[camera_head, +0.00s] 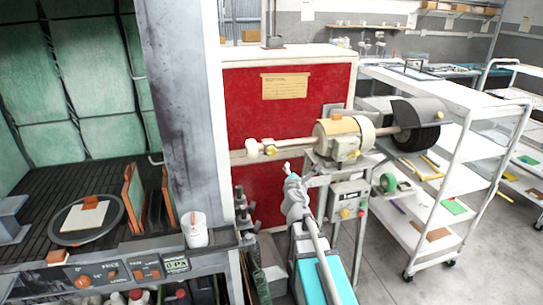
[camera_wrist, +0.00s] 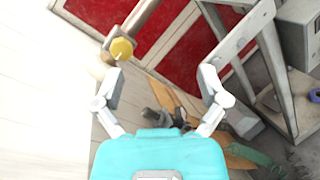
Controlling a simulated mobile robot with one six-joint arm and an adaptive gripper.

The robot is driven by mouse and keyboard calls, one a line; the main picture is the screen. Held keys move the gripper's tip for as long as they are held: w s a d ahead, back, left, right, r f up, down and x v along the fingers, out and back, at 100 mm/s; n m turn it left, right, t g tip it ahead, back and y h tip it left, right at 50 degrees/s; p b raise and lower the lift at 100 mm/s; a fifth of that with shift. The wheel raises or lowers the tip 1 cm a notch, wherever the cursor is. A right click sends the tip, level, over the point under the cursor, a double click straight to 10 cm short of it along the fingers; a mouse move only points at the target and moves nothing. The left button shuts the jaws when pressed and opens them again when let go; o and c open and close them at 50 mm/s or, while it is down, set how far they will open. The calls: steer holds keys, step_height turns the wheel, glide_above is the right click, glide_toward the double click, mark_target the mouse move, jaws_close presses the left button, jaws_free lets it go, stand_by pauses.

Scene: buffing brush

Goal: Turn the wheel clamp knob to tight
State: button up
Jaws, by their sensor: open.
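The buffing machine (camera_head: 345,138) has a pale motor with a shaft to each side. A yellow knob (camera_head: 270,150) sits on the left shaft near its pale round end. Other yellow knobs show on the motor (camera_head: 353,155) and by the wheel hood (camera_head: 439,115); I cannot tell for certain which one is the wheel clamp knob. In the wrist view, a yellow knob (camera_wrist: 121,48) with a pale mark lies just beyond the left fingertip, not between the fingers. My gripper (camera_wrist: 161,72) is open and empty. In the head view my gripper (camera_head: 289,170) is below and right of the left-shaft knob.
A dark buffing wheel (camera_head: 412,138) sits under a grey hood on the right shaft. A red panel (camera_head: 240,105) stands behind the machine. A control box (camera_head: 348,197) is below the motor. A white shelf cart (camera_head: 455,150) stands at right. A grey post (camera_head: 180,120) and cup (camera_head: 194,230) are left.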

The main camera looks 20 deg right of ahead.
mark_target(272, 152)
steer(key=shift+w+a+n+t+y+b, duration=0.3)
steer(key=shift+a+n+y, duration=0.5)
steer(key=shift+n, duration=1.25)
steer(key=shift+w+a+n+t+y+b, duration=0.1)
steer(key=shift+w+a+n+t+y, duration=0.4)
steer(key=shift+n+y, duration=1.1)
steer(key=shift+w+a+n+t+y+b, duration=0.2)
steer(key=shift+w+a+n+y, duration=0.35)
steer(key=shift+n, duration=1.9)
steer(key=w, duration=1.4)
steer(key=shift+s, duration=0.1)
steer(key=c, duration=1.1)
steer(key=shift+c, duration=0.2)
